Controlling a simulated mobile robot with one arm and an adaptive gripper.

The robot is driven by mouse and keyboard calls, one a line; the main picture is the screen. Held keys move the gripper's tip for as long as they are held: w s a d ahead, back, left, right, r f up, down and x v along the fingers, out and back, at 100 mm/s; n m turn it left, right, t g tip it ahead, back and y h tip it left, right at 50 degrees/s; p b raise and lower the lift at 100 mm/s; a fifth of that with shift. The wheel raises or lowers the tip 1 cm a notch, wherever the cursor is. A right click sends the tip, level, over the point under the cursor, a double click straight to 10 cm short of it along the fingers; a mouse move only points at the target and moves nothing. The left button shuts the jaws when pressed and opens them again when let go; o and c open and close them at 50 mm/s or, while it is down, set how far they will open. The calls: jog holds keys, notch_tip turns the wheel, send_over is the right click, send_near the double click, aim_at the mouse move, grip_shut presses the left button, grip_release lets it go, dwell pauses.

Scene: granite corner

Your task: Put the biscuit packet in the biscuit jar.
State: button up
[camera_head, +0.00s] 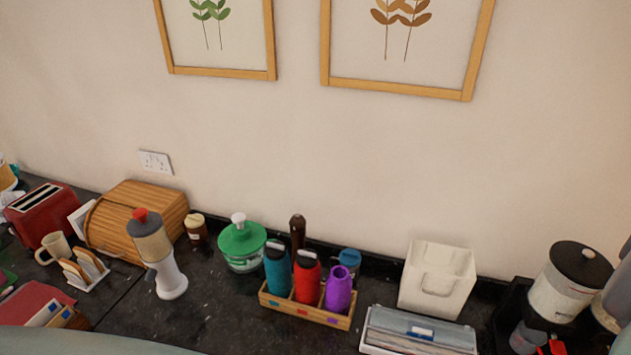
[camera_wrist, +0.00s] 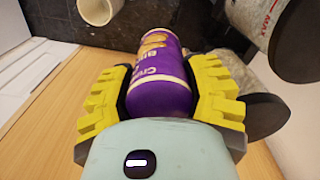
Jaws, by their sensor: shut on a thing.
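In the wrist view, my gripper (camera_wrist: 165,72) has its yellow fingers closed on both sides of a purple biscuit packet (camera_wrist: 160,88) with cream lettering and a biscuit picture. The packet's far end points toward the top of the view. My gripper and the packet do not show in the head view.
A wooden rack (camera_head: 306,308) of colored bottles stands right of the jar. A bread bin (camera_head: 135,222) and a white dispenser (camera_head: 168,278) are to its left. A white bin (camera_head: 437,278), a file tray (camera_head: 418,332) and a dark-lidded canister (camera_head: 570,288) are farther right.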

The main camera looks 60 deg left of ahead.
jog(key=shift+s+d+f, duration=0.1)
jog(key=shift+s+f, duration=0.05)
jog(key=shift+s+d+f, duration=0.1)
jog(key=shift+d+f, duration=0.1)
jog(key=shift+f, duration=0.15)
jog(key=s+d+f+m+p, duration=0.3)
jog(key=s+d+f+p, duration=0.2)
jog(key=s+d+f, duration=0.3)
jog(key=shift+s+d+f, duration=0.3)
jog(key=shift+s+f, duration=0.15)
jog(key=shift+s, duration=0.5)
dwell(0.5)
dwell(0.3)
notch_tip(320, 180, down, 10)
jog(key=b, duration=1)
jog(key=shift+f, duration=0.25)
dwell(0.3)
jog(key=o, duration=1.3)
